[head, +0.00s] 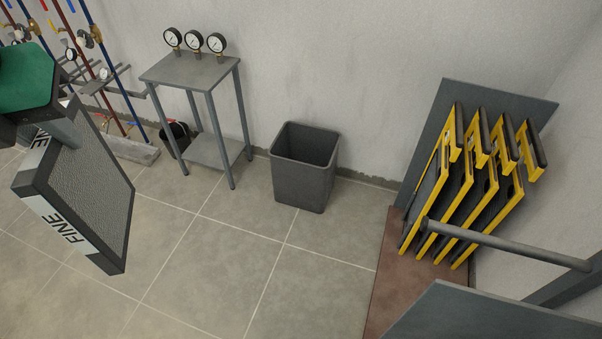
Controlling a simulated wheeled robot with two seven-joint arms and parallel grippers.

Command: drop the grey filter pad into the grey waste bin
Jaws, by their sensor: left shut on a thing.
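The grey filter pad (98,178) is a flat square with a textured grey face, a dark frame and white edge labels reading "FINE". It hangs tilted in the air at the left of the head view. My left gripper (62,122) is shut on the pad at its upper edge; the exact contact is partly hidden. The grey waste bin (300,183) stands on the floor near the wall, open at the top, and its visible inside looks empty. The pad is apart from the bin, to its left and nearer to me. My right gripper is not in view.
A grey stand (190,69) with three gauges is left of the bin. Pipes with valves (98,35) and a dark bucket (178,137) are further left. A rack of yellow-framed plates (459,190) and a grey rail (510,245) are at right. The tiled floor (220,255) between is clear.

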